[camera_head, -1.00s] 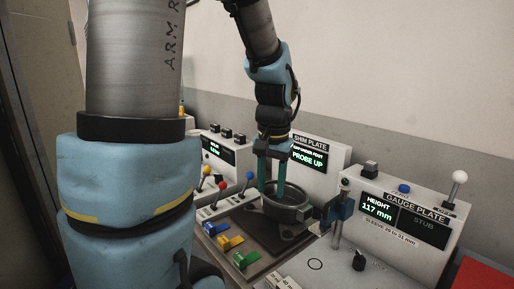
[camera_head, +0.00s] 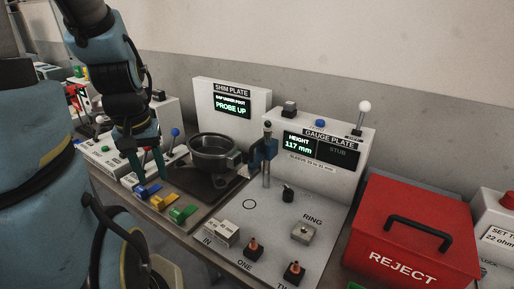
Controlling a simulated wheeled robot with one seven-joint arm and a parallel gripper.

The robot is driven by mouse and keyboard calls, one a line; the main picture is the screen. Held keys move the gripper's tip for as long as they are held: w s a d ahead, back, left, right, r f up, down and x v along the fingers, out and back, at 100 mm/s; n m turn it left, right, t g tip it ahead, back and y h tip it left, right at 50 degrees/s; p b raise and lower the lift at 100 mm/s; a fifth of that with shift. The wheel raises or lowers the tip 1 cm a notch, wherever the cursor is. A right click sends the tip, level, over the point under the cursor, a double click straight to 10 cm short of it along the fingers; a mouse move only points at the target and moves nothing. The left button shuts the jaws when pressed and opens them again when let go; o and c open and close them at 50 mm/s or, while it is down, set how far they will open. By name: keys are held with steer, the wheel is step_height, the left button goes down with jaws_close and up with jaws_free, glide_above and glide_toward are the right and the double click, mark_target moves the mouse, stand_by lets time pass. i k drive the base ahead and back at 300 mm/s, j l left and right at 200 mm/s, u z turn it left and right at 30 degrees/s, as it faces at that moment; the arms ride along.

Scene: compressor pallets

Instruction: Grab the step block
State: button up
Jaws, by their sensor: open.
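A small pale block with dark markings (camera_head: 221,233), which looks like the step block, lies on the front left of the gauge plate fixture by the word IN. Nothing touches it. My gripper (camera_head: 149,164) is at the left, with its two teal fingers pointing down, apart and empty. It hangs behind the coloured tabs and left of the round metal housing (camera_head: 214,152), well away from the pale block. The surface right below the fingertips is hard to make out.
Blue (camera_head: 147,191), yellow (camera_head: 163,201) and green (camera_head: 183,214) tabs stand between gripper and block. The probe post (camera_head: 266,160) rises behind the block. Two orange-topped pegs (camera_head: 253,246) and a ring holder (camera_head: 303,233) stand to its right. A red REJECT box (camera_head: 412,235) is farther right.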

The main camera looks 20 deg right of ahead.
mark_target(226, 232)
steer(key=j+z, duration=0.4)
steer(key=k+j+z, duration=0.15)
steer(key=j+z, duration=0.2)
steer(key=j, duration=0.15)
